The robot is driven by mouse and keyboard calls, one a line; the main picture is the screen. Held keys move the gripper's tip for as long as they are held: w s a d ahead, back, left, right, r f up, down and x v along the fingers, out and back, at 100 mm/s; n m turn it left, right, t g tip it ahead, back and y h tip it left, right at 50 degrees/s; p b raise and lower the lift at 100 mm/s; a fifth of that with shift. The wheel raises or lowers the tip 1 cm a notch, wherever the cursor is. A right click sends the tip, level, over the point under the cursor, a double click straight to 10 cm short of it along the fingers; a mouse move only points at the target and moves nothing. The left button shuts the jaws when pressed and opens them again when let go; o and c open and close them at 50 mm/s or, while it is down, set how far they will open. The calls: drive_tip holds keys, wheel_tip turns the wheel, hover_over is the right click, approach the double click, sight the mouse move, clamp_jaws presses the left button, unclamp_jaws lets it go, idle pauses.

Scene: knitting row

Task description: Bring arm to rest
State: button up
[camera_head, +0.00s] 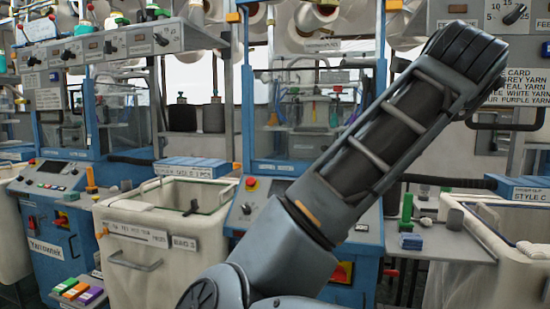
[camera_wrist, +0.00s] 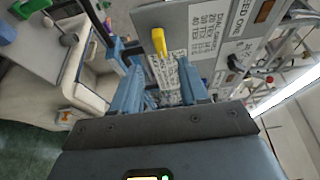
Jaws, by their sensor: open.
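My gripper (camera_wrist: 158,80) is open and empty in the wrist view, its two blue-grey fingers spread apart. Beyond the fingers is a grey panel (camera_wrist: 187,18) with printed text and a yellow lever or knob (camera_wrist: 158,42). The yellow piece shows between the fingertips, apparently beyond them; the exact gap cannot be told. In the head view my arm rises from the bottom middle to the upper right, and its far end and my gripper are not seen there.
Blue knitting machines (camera_head: 60,215) stand in a row. A cream bin (camera_head: 160,270) stands front left, another (camera_head: 490,240) at right. A side shelf (camera_head: 440,240) holds small green and blue items. Control panels (camera_head: 130,42) hang overhead. A cream bin also shows in the wrist view (camera_wrist: 50,105).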

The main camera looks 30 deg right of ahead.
drive_tip(key=shift+a, duration=0.1)
drive_tip(key=w+a+f+n+t+y, duration=0.35)
drive_tip(key=a+f+n+t, duration=0.45)
drive_tip(key=n, duration=0.4)
drive_tip(key=w+a+f+n+t+y, duration=0.2)
drive_tip(key=w+a+f+n+t, duration=0.2)
drive_tip(key=a+f+n+t, duration=0.55)
drive_tip(key=s+a+f+n+g+y, duration=0.1)
drive_tip(key=s+a+f+n+y, duration=0.15)
drive_tip(key=f, duration=0.35)
drive_tip(key=s+a+f+n+g+y, duration=0.1)
drive_tip(key=s+a+f+n+y, duration=0.1)
drive_tip(key=s+f+n+y, duration=0.3)
drive_tip(key=s+a+f+n+g, duration=0.1)
drive_tip(key=a+f+n+g, duration=0.15)
drive_tip(key=f, duration=0.45)
drive_tip(key=s+a+f+g+y, duration=0.1)
drive_tip(key=s+a+f, duration=0.2)
drive_tip(key=s, duration=0.5)
drive_tip(key=s+a+f+g+y, duration=0.1)
drive_tip(key=s+a+f, duration=0.3)
drive_tip(key=s, duration=0.4)
drive_tip(key=s+a+f+n+g+y, duration=0.1)
drive_tip(key=s+a+f+y, duration=0.1)
drive_tip(key=s, duration=0.6)
drive_tip(key=shift+s+a+f+g, duration=0.15)
drive_tip(key=shift+a+f+g, duration=0.25)
drive_tip(key=shift+a+f, duration=0.4)
